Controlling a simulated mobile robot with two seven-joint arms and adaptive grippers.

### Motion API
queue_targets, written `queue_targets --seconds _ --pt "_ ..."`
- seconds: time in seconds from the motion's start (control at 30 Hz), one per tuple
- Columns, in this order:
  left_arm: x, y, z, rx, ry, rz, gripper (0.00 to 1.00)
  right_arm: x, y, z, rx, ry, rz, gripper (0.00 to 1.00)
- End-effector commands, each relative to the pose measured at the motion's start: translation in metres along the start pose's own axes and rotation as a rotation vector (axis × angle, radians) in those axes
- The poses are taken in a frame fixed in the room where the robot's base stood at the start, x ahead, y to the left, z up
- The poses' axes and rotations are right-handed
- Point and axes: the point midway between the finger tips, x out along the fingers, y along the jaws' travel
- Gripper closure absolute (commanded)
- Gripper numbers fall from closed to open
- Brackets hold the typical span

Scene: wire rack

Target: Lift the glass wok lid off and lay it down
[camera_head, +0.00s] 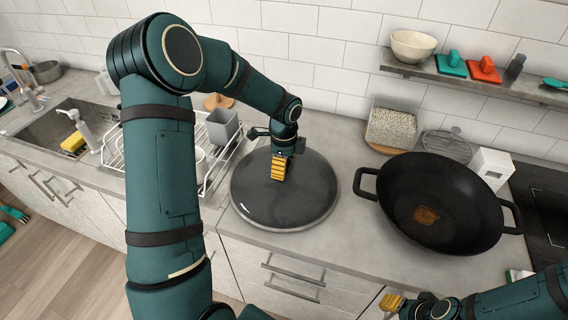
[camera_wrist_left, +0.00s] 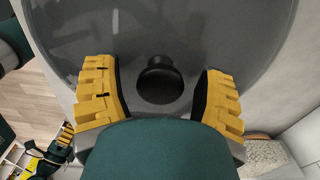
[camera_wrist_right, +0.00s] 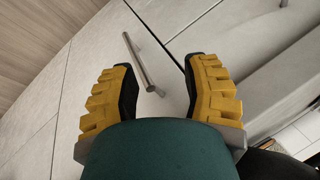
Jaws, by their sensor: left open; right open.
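The glass wok lid (camera_head: 285,205) lies flat on the counter between the wire rack and the wok, dark and round. My left gripper (camera_head: 279,170) is above the middle of the lid. In the left wrist view the lid's black knob (camera_wrist_left: 160,80) stands between the open yellow fingers of the left gripper (camera_wrist_left: 160,98), with a gap on both sides. The black wok (camera_head: 440,200) stands uncovered to the right, with a brown patch at its bottom. My right gripper (camera_head: 392,303) is low at the front edge; in the right wrist view its fingers (camera_wrist_right: 158,95) are open and empty.
A wire rack (camera_head: 160,150) with a grey cup (camera_head: 223,127) stands left of the lid, beside the sink (camera_head: 60,130). A box of grains (camera_head: 392,122) and a white box (camera_head: 491,167) are behind the wok. A drawer handle (camera_wrist_right: 142,62) shows near my right gripper.

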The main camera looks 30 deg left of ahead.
Motion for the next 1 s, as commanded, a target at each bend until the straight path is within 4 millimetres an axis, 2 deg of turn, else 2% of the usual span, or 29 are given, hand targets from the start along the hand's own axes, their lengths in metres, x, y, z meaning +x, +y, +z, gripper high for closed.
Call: queue_targets --seconds 0.13,0.23,0.5,0.7,0.83,1.0 --pt "-0.004 0.0 0.0 -0.001 0.0 0.001 0.3 0.0 0.0 0.0 0.0 0.0 0.0 0.53" --pt "-0.015 0.0 0.0 0.0 0.0 -0.002 0.3 0.0 0.0 0.0 0.0 0.0 0.0 0.53" --pt "-0.07 -0.001 0.0 -0.001 0.0 -0.005 0.3 0.0 0.0 0.0 0.0 0.0 0.0 0.53" --pt "-0.103 -0.001 0.0 0.0 0.001 -0.004 0.3 0.0 0.0 0.0 0.0 0.0 0.0 0.53" --pt "-0.115 0.0 0.0 0.0 0.0 -0.003 0.3 0.0 0.0 0.0 0.0 0.0 0.0 0.53" --pt "-0.121 0.0 0.0 0.0 0.0 -0.001 0.3 0.0 0.0 0.0 0.0 0.0 0.0 0.53"
